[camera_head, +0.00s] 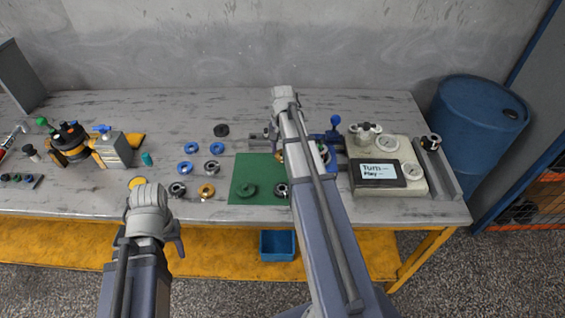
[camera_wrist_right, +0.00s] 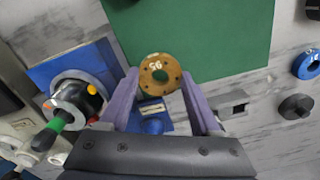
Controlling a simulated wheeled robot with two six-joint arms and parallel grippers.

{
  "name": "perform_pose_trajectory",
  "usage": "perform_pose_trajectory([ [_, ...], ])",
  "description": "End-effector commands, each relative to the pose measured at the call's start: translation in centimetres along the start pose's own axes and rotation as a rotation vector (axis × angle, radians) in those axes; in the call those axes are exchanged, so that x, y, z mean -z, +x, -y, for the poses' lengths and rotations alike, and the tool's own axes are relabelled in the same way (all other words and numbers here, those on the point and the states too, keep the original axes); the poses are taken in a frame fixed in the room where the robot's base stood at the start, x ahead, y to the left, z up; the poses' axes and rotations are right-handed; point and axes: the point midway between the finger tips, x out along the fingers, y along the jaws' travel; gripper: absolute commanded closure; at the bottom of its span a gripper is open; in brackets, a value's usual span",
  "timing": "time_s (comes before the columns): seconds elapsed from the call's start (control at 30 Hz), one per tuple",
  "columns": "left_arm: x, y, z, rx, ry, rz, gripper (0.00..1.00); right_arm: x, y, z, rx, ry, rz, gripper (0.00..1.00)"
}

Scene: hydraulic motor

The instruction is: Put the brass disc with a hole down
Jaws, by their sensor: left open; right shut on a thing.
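The brass disc with a hole (camera_wrist_right: 160,75) is held between the purple fingertips of my right gripper (camera_wrist_right: 161,82) in the right wrist view. It has small holes around its centre hole and white markings. It appears above the table, by the edge of the green mat (camera_wrist_right: 215,30). In the head view only a brass-coloured sliver shows beside my right arm, which hides most of that gripper. My left gripper (camera_head: 149,240) is at the front left of the table, open; its fingers are partly hidden and nothing shows in it.
The green mat carries a dark green ring (camera_head: 247,190) and a metal ring (camera_head: 281,190). Blue, metal and brass rings lie left of it. A device with a screen (camera_head: 380,172) stands at the right. In the wrist view a blue-based fixture (camera_wrist_right: 75,85) sits close left.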

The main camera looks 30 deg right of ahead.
Motion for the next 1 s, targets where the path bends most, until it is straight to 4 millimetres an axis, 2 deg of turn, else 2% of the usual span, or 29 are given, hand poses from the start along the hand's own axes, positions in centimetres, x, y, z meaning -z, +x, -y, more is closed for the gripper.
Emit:
perform_pose_trajectory([
  [0.37,0.2,3.7,-0.3,0.000,0.000,0.000,0.50,0.0,3.7,0.0,0.000,0.000,0.000,1.00],
  [0.8,0.2,4.0,-0.4,0.000,0.000,0.000,0.50,0.0,4.1,0.0,0.000,0.000,0.000,1.00],
  [0.83,0.2,4.0,-0.4,0.000,0.000,0.000,0.50,0.0,4.0,0.0,0.000,0.000,0.000,0.35],
  [1.0,0.2,3.9,-0.4,0.000,0.000,0.000,0.50,0.0,3.9,0.0,0.000,0.000,0.000,0.16],
])
